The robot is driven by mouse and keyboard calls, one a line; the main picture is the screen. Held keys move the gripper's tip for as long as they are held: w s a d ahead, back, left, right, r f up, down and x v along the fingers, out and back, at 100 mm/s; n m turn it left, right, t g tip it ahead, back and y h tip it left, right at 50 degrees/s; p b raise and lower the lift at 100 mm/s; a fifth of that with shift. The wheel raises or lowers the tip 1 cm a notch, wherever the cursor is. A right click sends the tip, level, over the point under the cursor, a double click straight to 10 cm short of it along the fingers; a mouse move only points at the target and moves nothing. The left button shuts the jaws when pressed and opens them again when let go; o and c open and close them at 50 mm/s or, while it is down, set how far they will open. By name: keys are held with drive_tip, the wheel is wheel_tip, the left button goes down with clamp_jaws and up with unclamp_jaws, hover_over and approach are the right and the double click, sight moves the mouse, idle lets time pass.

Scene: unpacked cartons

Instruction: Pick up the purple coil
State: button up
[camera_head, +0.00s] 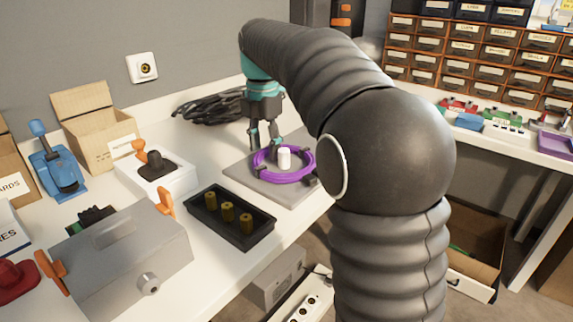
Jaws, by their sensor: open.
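The purple coil (265,174) lies flat on a grey square plate (297,192) on the white bench, around a short white post (284,157). Dark clips show on the coil. My gripper (264,143) points down at the coil's back left edge, its dark fingers apart. Nothing shows between the fingers. One finger is close to the coil's rim; I cannot tell whether it touches. My arm hides part of the area to the right of the plate.
A black tray (209,223) with brass-coloured cylinders stands in front of the plate. Black cable (205,107) lies behind, left of my gripper. A white box with a black joystick (158,168) and a grey metal case (122,254) stand to the left. The bench's front edge is close to the plate.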

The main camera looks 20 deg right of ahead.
clamp_jaws()
drive_tip(key=shift+r, duration=0.15)
drive_tip(key=shift+r, duration=0.65)
wheel_tip(320, 180, up, 3)
drive_tip(key=shift+f+p, duration=0.1)
drive_tip(key=shift+p, duration=0.45)
drive_tip(key=s+d+r, duration=0.1)
drive_tip(key=d+r, duration=0.2)
drive_tip(key=d, duration=0.2)
drive_tip(key=s+d+r+p, duration=0.1)
drive_tip(key=d+r, duration=0.2)
drive_tip(key=d, duration=0.3)
drive_tip(key=shift+s+d+r, duration=0.2)
drive_tip(key=shift+r, duration=0.15)
drive_tip(key=shift+d, duration=0.1)
